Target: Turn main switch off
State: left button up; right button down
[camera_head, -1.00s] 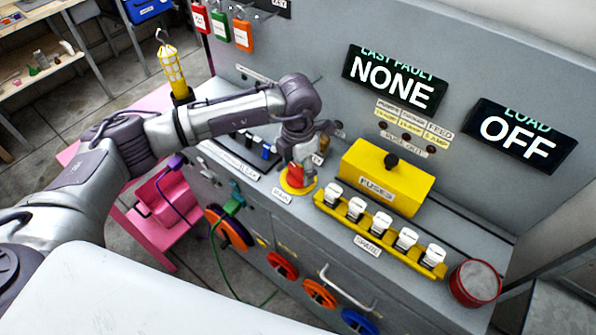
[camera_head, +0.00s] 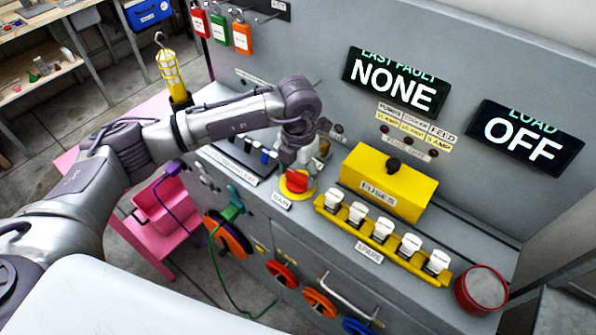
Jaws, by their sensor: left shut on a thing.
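The main switch (camera_head: 297,181) is a red handle on a round yellow plate, on the grey bench top behind a label reading MAIN. My left arm reaches in from the left, and its gripper (camera_head: 303,162) points down at the switch, shut on its red handle. The fingertips are partly hidden by the wrist and the handle, so the exact grip is hard to see. The display at the right (camera_head: 524,143) reads LOAD OFF. The other display (camera_head: 395,82) reads LAST FAULT NONE. My right gripper is not in view.
A yellow FUSES box (camera_head: 388,182) stands right of the switch, behind a yellow SPARE rack (camera_head: 385,244) of white fuses. A red round tin (camera_head: 481,290) is at the right end. A yellow caged lamp (camera_head: 171,75) stands left, beyond my arm.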

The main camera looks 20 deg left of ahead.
aim_at(298, 175)
pick_arm(q)
jog(key=o, duration=1.1)
jog(key=shift+o, duration=0.2)
jog(key=shift+r, duration=0.15)
notch_tip(298, 175, up, 12)
